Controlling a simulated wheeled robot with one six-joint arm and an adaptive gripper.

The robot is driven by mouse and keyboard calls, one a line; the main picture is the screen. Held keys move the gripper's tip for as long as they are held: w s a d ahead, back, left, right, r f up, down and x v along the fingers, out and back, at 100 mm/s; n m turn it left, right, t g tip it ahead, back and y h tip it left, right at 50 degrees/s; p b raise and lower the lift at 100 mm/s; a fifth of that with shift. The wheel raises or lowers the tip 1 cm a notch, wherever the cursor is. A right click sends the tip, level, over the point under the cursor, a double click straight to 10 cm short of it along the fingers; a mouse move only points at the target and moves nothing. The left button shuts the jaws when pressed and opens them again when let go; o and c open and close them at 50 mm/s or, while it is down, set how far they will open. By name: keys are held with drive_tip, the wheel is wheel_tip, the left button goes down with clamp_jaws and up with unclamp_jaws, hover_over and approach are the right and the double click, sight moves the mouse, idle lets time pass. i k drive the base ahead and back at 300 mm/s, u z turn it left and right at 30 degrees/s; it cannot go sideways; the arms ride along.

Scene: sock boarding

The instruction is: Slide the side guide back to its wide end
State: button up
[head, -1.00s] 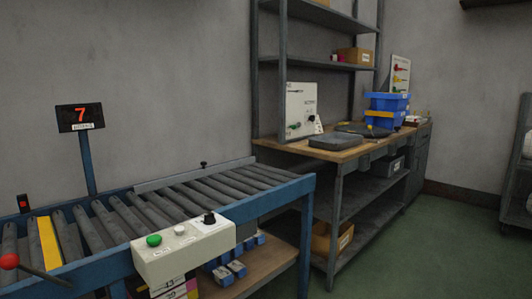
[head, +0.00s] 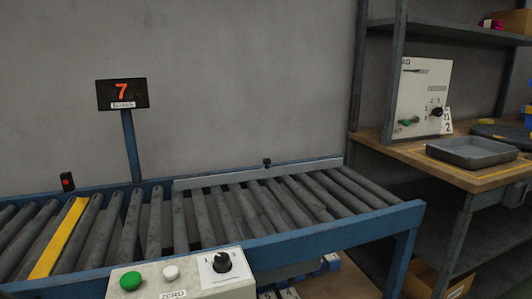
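The side guide looks to be the long grey rail (head: 225,178) along the back edge of the roller conveyor (head: 330,232), on its right half. A small black knob (head: 267,161) stands on top of the rail near its middle. The rail lies close to the back frame, with bare rollers in front of it. No scale or end marks for the guide can be made out. My gripper is not in view.
A control box (head: 190,273) with green and white buttons and a black dial is on the conveyor's front. A display (head: 122,94) reading 7 stands behind. A yellow strip (head: 58,238) crosses the rollers at left. A workbench (head: 395,150) with a grey tray (head: 472,151) is right.

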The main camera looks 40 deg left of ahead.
sight(265, 172)
drive_tip(key=u, duration=0.65)
drive_tip(key=i, duration=0.9)
drive_tip(key=u, duration=0.9)
